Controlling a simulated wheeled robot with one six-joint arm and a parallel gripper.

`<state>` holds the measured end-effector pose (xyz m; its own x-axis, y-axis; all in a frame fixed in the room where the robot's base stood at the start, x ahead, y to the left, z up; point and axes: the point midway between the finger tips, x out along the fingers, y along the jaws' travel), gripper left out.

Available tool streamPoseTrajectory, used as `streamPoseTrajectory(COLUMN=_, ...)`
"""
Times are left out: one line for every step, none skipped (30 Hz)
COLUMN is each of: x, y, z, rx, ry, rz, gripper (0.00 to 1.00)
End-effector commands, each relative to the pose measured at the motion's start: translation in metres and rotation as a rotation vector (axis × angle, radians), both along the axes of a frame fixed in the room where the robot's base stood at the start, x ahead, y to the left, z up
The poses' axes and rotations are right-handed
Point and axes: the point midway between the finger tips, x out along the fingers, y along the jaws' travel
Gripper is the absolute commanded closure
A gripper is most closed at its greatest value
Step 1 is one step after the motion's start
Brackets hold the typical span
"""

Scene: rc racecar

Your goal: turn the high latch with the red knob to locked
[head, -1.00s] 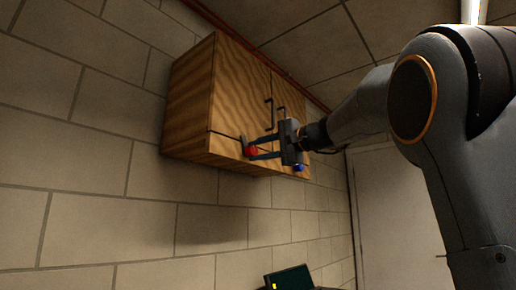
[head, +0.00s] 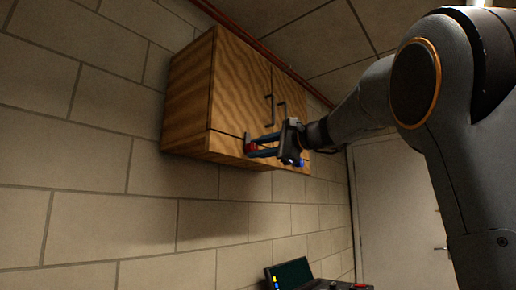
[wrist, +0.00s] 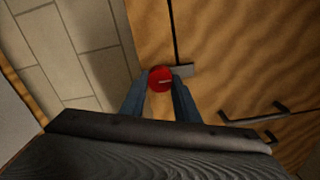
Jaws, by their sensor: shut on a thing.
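The red knob (head: 252,148) is low on the front of the wooden cabinet (head: 190,95), near its lower edge. My gripper (head: 251,146) reaches it from the right and is shut on it. In the wrist view, the red knob (wrist: 160,79) sits between the two blue-grey fingertips (wrist: 158,88). A short grey latch bar (wrist: 183,71) extends right from the knob there, by a dark seam in the wood. The fingers partly hide the latch in the head view.
Two dark door handles (head: 270,110) stick out from the cabinet front above my gripper. A blue knob (head: 300,163) shows just beside the gripper body. A console with a screen (head: 289,274) stands below. A pale door (head: 395,200) is at the right.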

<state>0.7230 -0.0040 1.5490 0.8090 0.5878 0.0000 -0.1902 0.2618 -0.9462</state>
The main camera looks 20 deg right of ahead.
Motion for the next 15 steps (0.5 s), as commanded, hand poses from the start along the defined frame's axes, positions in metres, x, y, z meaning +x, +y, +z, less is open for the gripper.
streamPoseTrajectory(x=0.0000, y=0.0001, z=-0.0005, rx=0.001, ry=0.002, rz=0.000, gripper=0.94)
streamPoseTrajectory(x=0.0000, y=0.0001, z=-0.0005, rx=0.001, ry=0.002, rz=0.000, gripper=0.94)
streamPoseTrajectory(x=0.0001, y=0.0000, z=-0.0005, rx=0.001, ry=0.002, rz=0.000, gripper=0.94)
streamPoseTrajectory(x=0.0001, y=0.0000, z=-0.0005, rx=0.001, ry=0.002, rz=0.000, gripper=0.94)
streamPoseTrajectory(x=0.0001, y=0.0001, z=-0.0006, rx=0.001, ry=0.002, rz=0.000, gripper=0.94)
streamPoseTrajectory(x=0.0001, y=0.0001, z=-0.0006, rx=0.001, ry=0.002, rz=0.000, gripper=0.94)
streamPoseTrajectory(x=0.0001, y=0.0000, z=-0.0007, rx=0.001, ry=0.002, rz=0.000, gripper=0.94)
streamPoseTrajectory(x=0.0001, y=0.0000, z=-0.0007, rx=0.001, ry=0.002, rz=0.000, gripper=0.94)
streamPoseTrajectory(x=0.0001, y=0.0000, z=-0.0007, rx=0.001, ry=0.002, rz=0.000, gripper=0.65)
streamPoseTrajectory(x=0.0001, y=0.0000, z=-0.0007, rx=0.000, ry=0.001, rz=0.000, gripper=0.60)
streamPoseTrajectory(x=0.0001, y=0.0000, z=-0.0007, rx=0.000, ry=0.001, rz=0.000, gripper=0.55)
streamPoseTrajectory(x=0.0002, y=0.0000, z=-0.0006, rx=0.000, ry=0.001, rz=0.000, gripper=0.53)
streamPoseTrajectory(x=0.0002, y=0.0000, z=-0.0006, rx=0.000, ry=0.001, rz=0.000, gripper=0.53)
streamPoseTrajectory(x=0.0002, y=0.0000, z=-0.0006, rx=0.001, ry=0.001, rz=0.000, gripper=0.53)
streamPoseTrajectory(x=0.0002, y=-0.0001, z=-0.0005, rx=0.001, ry=0.001, rz=0.000, gripper=0.53)
